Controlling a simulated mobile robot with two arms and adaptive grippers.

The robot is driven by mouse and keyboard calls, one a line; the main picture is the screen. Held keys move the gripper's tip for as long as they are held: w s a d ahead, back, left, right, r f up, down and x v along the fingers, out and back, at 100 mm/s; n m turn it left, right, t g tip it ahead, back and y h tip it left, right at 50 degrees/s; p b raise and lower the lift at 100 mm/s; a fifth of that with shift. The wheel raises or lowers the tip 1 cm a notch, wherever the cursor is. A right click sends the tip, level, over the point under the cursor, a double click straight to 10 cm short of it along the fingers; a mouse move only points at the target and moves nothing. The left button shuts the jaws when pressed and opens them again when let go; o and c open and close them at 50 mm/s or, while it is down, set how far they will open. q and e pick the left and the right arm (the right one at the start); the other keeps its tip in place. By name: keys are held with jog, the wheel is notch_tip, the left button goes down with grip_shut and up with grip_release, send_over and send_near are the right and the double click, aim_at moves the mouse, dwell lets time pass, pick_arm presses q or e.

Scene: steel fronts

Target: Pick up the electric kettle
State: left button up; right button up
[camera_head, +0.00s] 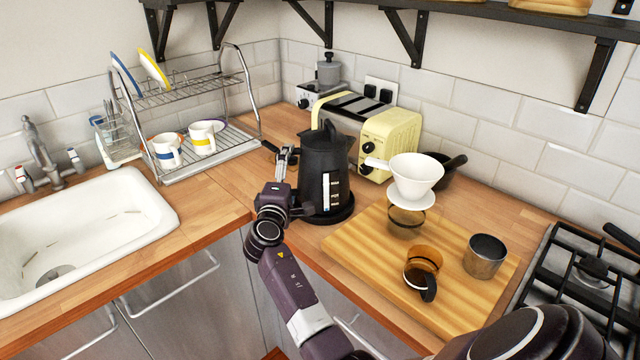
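The black electric kettle (322,170) stands upright on its round dark base on the wooden counter, in front of the toaster. A clear level window with white marks shows on its front. My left gripper is not in view.
A cream toaster (391,139) stands behind the kettle. To the right, a cutting board (362,252) bears a white dripper (413,178) on a glass, an amber cup (422,262) and a metal cup (485,256). A dish rack (208,163) and sink (85,225) are left; a stove (590,270) is right.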

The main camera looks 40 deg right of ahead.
jog(key=c, duration=1.2)
jog(key=shift+r, duration=0.2)
jog(key=shift+c, duration=0.2)
jog(key=shift+r, duration=0.2)
